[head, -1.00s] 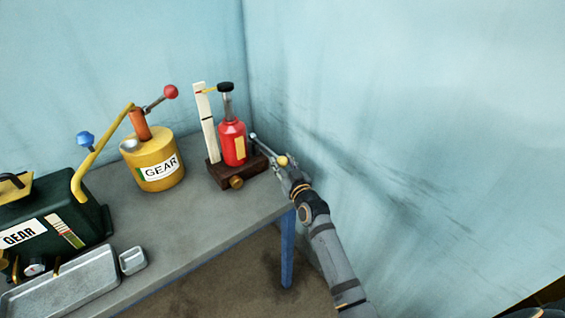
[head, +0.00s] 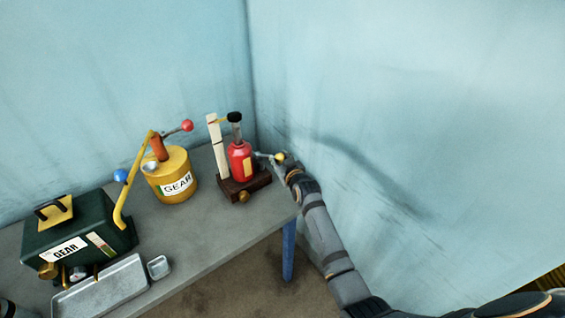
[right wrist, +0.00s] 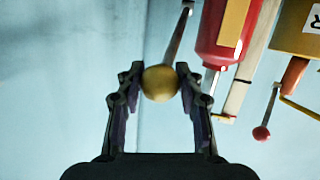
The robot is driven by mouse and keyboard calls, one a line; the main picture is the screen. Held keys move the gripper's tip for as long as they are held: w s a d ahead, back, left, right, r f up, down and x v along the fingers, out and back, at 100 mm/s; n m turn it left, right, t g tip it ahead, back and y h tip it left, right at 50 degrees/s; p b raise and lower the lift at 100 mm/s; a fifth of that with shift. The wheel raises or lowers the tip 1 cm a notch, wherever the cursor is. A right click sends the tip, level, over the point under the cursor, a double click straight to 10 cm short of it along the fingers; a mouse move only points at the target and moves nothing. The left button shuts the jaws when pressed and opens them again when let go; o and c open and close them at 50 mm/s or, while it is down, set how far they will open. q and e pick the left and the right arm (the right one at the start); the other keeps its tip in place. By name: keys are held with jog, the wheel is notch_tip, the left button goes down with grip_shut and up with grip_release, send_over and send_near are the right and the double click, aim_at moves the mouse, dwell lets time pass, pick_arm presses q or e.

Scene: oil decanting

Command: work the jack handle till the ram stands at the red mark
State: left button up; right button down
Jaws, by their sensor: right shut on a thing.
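The red bottle jack (head: 241,163) stands upright on a dark brown base (head: 236,190) near the table's back right corner. Its grey ram (head: 236,132) is out, topped by a black cap (head: 234,117). A yellow pointer reaches from the cap to the upper part of a white upright scale (head: 217,148); the red mark is too small to tell from the pointer tip. The handle ends in a yellow ball knob (right wrist: 160,84). My right gripper (head: 284,162) is shut on this knob, with one finger on each side in the right wrist view. My left gripper is not seen.
A yellow can (head: 172,186) marked GEAR stands left of the jack. A dark green GEAR box (head: 85,228), a metal tray (head: 105,290) and a small square dish (head: 159,267) lie further left. The blue wall is close behind and right of the jack.

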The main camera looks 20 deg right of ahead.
jog(key=shift+w+a+r, duration=0.1)
jog(key=shift+w+r, duration=0.2)
jog(key=shift+r, duration=0.2)
jog(key=shift+w+a+r, duration=0.1)
jog(key=shift+w+r, duration=0.15)
jog(key=shift+r, duration=0.25)
jog(key=c, duration=1.3)
grip_release()
jog(key=o, duration=0.4)
jog(key=shift+s, duration=0.15)
jog(key=shift+o, duration=0.2)
jog(key=shift+f, duration=0.1)
jog(key=shift+s+f, duration=0.1)
jog(key=shift+s, duration=0.05)
jog(key=v, duration=1.1)
jog(key=shift+s+r, duration=0.25)
jog(key=shift+s, duration=0.1)
